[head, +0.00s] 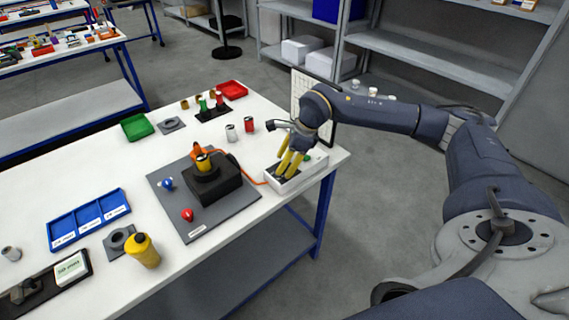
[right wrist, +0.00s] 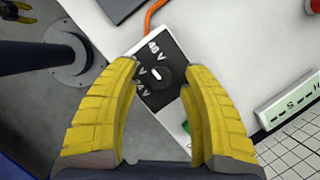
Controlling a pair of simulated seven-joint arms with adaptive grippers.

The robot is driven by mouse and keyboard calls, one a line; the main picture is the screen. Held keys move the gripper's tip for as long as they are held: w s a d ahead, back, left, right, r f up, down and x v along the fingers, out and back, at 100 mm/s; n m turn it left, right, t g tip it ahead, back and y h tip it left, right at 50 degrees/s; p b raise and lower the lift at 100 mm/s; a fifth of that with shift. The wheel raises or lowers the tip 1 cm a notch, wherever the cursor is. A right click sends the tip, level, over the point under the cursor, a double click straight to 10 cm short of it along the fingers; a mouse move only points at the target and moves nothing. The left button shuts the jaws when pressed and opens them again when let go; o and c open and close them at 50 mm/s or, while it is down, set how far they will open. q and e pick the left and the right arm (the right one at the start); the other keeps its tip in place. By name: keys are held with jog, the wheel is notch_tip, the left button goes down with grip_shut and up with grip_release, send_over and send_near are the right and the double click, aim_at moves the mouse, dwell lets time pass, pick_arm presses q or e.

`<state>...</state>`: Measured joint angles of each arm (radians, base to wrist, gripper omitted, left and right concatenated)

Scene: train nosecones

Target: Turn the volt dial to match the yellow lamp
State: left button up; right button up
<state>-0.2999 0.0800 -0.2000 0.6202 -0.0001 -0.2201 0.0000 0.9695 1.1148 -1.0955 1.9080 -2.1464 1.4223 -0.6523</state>
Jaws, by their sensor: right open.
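The volt dial (right wrist: 158,76) is a dark round knob with a white mark, on a black panel of a white box (right wrist: 183,35). A "48 V" label is above it and two partly hidden V labels are at its left. My right gripper (head: 287,170) is over the white box (head: 313,168) in the head view. In the right wrist view its yellow fingers (right wrist: 160,105) are open, one on each side of the panel; contact with the knob cannot be told. A green spot (head: 307,157) shows on the box. I cannot make out a lit yellow lamp.
An orange cable (head: 250,176) runs from the box to a black fixture (head: 212,185) on a grey board (head: 235,205). Blue (head: 167,183) and red (head: 188,214) knobs stand there. The table's right edge is close.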

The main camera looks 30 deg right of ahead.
jog(key=shift+f, duration=0.1)
jog(key=shift+c, duration=0.6)
grip_shut()
